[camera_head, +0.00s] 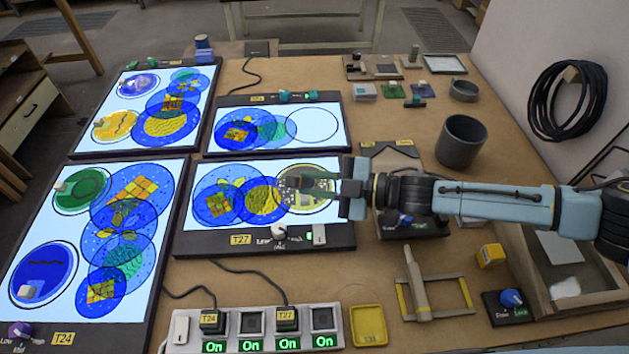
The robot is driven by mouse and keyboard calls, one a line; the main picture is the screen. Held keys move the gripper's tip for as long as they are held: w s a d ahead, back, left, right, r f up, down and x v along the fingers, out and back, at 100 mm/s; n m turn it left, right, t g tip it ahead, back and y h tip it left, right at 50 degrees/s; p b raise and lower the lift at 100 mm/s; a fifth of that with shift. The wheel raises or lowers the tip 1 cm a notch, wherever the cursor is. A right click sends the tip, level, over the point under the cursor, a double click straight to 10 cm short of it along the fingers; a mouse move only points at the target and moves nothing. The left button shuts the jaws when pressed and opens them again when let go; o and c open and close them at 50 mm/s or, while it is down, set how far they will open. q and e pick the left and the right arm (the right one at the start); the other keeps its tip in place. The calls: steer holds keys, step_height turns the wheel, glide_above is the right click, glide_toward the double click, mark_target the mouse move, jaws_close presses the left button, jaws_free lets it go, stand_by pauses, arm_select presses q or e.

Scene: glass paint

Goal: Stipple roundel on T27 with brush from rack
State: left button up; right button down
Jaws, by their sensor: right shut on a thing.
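The T27 light panel (215,241) lies lit at the centre, its yellow T27 tag on the front edge. My left gripper is out of view.
A low yellow-ended rack (466,296) with a pale tapered tool (416,284) lies front right. A switch strip (262,328) and yellow tray (368,325) sit at the front. A dark grey cup (461,141) stands behind my arm. More lit panels, including T24 (62,338), fill the left.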

steer(key=shift+r, duration=0.35)
steer(key=shift+w+d, duration=0.5)
steer(key=shift+w, duration=0.3)
steer(key=shift+w+d, duration=0.45)
steer(key=shift+w, duration=0.3)
steer(key=shift+f+b, duration=0.1)
steer(key=shift+b, duration=0.2)
steer(key=shift+f+b, duration=0.45)
steer(key=shift+f, duration=0.3)
steer(key=shift+f, duration=0.25)
steer(key=shift+s+f, duration=0.1)
